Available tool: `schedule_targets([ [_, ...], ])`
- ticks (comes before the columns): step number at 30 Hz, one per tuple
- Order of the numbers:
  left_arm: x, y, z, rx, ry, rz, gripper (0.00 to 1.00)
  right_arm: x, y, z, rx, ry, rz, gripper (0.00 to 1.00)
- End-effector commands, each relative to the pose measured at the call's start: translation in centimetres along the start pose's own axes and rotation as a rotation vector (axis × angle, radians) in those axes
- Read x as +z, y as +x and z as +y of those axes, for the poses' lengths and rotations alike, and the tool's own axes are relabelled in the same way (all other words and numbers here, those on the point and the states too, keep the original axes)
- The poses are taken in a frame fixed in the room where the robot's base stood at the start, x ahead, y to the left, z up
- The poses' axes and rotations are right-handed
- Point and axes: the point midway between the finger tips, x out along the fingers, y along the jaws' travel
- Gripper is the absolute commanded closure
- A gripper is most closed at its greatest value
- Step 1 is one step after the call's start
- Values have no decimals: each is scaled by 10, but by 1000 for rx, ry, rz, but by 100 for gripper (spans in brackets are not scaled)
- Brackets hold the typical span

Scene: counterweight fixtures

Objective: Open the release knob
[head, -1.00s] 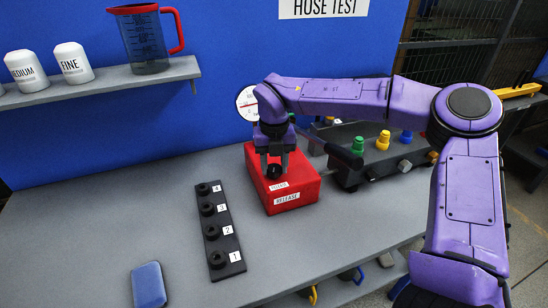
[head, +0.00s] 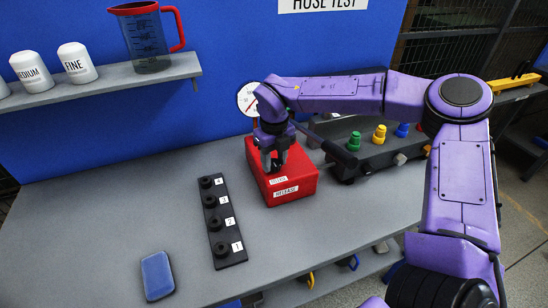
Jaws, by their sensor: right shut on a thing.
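A red box (head: 300,183) with white RELEASE labels sits on the grey table against the blue panel. My right gripper (head: 272,167) points down over the top of the box and is shut on the dark release knob (head: 272,166) there. The fingers hide most of the knob, so how far it is turned cannot be seen. My left gripper is not in view.
A black strip (head: 228,240) with several numbered knobs lies left of the box. A blue pad (head: 157,276) lies at the front left. A dark unit with a green knob (head: 354,141) and a yellow knob (head: 380,133) stands right. A shelf (head: 120,85) holds a jug (head: 150,40) and white containers.

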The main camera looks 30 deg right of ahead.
Motion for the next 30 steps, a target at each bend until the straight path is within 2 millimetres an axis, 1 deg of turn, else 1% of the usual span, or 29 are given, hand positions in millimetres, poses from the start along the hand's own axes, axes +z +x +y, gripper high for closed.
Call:
schedule_targets([
  [9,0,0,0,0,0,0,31,1,-2,0,-1,-3,-6,87],
  [10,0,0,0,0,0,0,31,1,-2,0,-1,-3,-6,47],
  [11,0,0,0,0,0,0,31,1,-2,0,-1,-3,-6,37],
  [12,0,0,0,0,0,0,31,1,-2,0,-1,-3,-5,31],
  [19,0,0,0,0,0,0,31,0,-1,0,-1,-2,-3,31],
  [22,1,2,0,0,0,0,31,1,-6,0,-1,-2,-5,31],
  [23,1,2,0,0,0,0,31,1,-9,0,-1,-2,-5,31],
  [26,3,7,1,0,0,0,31,1,-28,0,-1,-2,-9,31],
  [30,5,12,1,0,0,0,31,1,-63,0,-2,0,-8,31],
])
